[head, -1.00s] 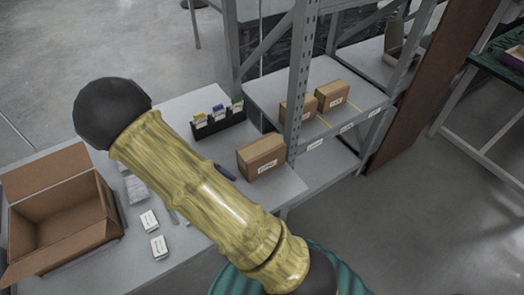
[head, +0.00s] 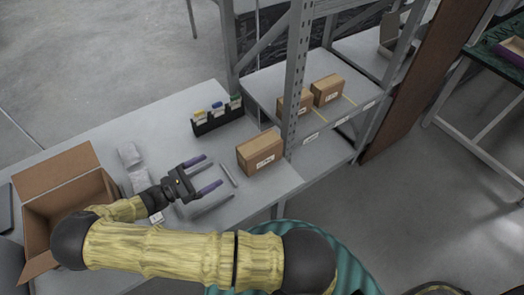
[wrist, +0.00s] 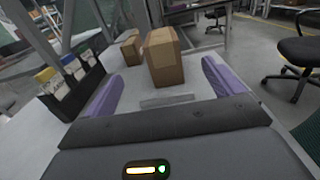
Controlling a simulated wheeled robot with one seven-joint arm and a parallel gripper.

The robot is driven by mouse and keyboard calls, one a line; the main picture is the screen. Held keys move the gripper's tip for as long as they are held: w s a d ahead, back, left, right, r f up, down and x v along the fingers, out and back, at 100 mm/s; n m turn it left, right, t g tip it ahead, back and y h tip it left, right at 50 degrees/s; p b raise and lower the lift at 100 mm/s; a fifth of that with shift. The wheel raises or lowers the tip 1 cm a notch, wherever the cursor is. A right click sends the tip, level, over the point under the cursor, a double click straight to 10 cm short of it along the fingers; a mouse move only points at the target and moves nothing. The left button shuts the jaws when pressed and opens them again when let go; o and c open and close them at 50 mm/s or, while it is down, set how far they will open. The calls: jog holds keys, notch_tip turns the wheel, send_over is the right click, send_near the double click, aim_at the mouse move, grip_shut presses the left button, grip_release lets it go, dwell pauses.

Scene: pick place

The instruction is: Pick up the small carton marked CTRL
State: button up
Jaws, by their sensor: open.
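A brown carton (head: 260,152) with a white label stands on the grey table near the shelf post. It also shows in the wrist view (wrist: 163,57), ahead of my fingers. Two more brown cartons with labels stand on the shelf, one partly behind the post (head: 296,102) and one to its right (head: 327,90). I cannot read which label says CTRL. My gripper (head: 214,169) is open and empty over the table, left of the table carton and apart from it. Its purple fingers point toward that carton.
A black holder (head: 218,122) with coloured cards stands behind on the table (head: 150,124). An open cardboard box (head: 60,168) is at the left, beside a grey packet (head: 131,157). A small white box (head: 157,219) is partly hidden by my arm. The metal post (head: 294,80) stands close behind the table carton.

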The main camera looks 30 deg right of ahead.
jog(key=p, duration=0.4)
send_near(252, 148)
jog(key=d, duration=0.4)
jog(key=shift+w+d, duration=0.15)
jog(key=shift+w, duration=0.1)
jog(key=shift+d+f, duration=0.15)
jog(key=shift+d, duration=0.15)
jog(key=shift+w, duration=0.15)
jog(key=d+p, duration=0.1)
jog(key=d, duration=0.3)
jog(key=shift+p, duration=0.3)
jog(key=shift+d+f, duration=0.1)
jog(key=shift+d, duration=0.4)
jog(key=shift+c, duration=0.4)
